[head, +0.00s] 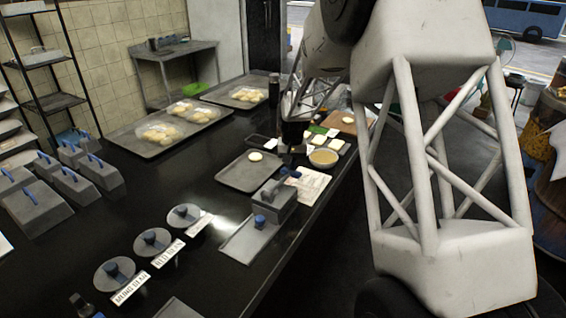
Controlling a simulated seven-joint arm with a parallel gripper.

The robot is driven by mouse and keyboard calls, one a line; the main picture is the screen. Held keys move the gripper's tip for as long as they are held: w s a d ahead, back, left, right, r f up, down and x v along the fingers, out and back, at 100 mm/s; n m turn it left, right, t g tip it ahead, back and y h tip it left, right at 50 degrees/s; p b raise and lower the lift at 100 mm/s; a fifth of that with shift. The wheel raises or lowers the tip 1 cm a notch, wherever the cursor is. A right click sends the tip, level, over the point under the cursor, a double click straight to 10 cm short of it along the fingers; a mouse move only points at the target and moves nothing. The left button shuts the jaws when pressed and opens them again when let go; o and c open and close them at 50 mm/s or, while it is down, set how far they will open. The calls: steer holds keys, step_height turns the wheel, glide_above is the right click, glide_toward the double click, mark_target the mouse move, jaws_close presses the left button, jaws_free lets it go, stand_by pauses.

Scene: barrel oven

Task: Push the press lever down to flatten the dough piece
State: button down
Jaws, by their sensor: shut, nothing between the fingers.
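The dough press (273,204) is a grey metal block on a flat plate near the counter's right edge. Its lever has a blue end (289,172) at the back of the block, and a blue knob (260,221) shows at the front. My gripper (291,148) is dark and small in this view, pointing down just above and behind the lever's blue end. It appears shut and empty; I cannot tell whether it touches the lever. No dough is visible in the press. A pale round dough piece (255,156) lies on a small tray (238,178) behind the press.
A bowl of yellowish liquid (323,158) and a printed sheet (309,184) lie right of the lever. Several lidded pots with labels (151,241) stand front left. Large trays of bagged dough (165,135) lie farther back. My arm hides much of the right side.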

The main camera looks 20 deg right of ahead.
steer(key=shift+f, duration=0.4)
stand_by(0.6)
steer(key=shift+r, duration=0.2)
stand_by(0.4)
step_height(320, 180, up, 8)
steer(key=shift+s+a+r, duration=0.15)
steer(key=shift+s+a, duration=0.3)
stand_by(1.0)
steer(key=shift+r, duration=0.1)
stand_by(0.3)
steer(key=shift+r, duration=2.9)
